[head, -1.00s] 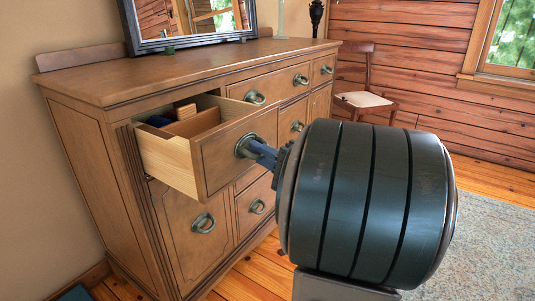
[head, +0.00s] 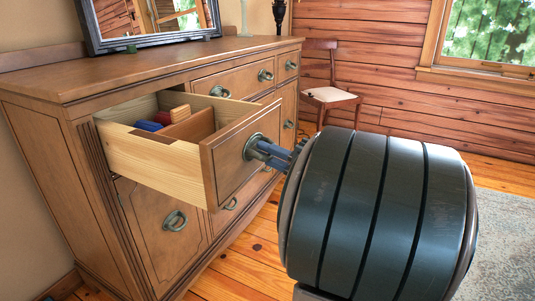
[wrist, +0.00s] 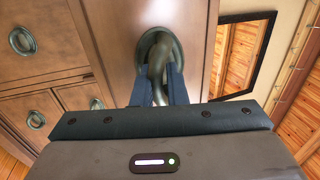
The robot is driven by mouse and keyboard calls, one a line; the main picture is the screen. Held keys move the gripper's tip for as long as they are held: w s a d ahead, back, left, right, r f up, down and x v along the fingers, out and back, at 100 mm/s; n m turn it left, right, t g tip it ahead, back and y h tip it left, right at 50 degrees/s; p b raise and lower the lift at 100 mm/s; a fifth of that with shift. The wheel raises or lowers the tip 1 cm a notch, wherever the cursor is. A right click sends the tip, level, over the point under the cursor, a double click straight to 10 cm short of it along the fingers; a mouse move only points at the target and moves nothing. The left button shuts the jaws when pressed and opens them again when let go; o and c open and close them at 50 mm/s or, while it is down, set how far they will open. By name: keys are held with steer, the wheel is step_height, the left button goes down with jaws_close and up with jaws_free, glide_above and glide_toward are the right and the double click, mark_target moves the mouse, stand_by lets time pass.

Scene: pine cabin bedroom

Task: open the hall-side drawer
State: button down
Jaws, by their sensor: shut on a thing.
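The open drawer (head: 150,160) is the top one at the near left end of the wooden dresser (head: 60,130). It stands well out, with its pale side wall and inside showing. A wooden divider, a blue item (head: 148,126) and a red item (head: 163,117) lie in it. My gripper (head: 272,152) is at the drawer front, shut on its ring handle (head: 254,146). In the wrist view, the two blue fingers (wrist: 160,88) sit either side of the handle ring (wrist: 157,52). My arm hides part of the dresser's lower front.
A chair (head: 329,95) stands by the far wall. A rug (head: 505,230) lies at the right. Wooden floor shows in front of the dresser.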

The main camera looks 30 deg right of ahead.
steer(key=c, duration=1.5)
jaws_free()
steer(key=shift+c, duration=0.2)
steer(key=p+v, duration=0.2)
steer(key=v, duration=1.1)
steer(key=shift+s+f+p, duration=0.2)
steer(key=shift+s+p, duration=0.1)
steer(key=shift+s, duration=0.05)
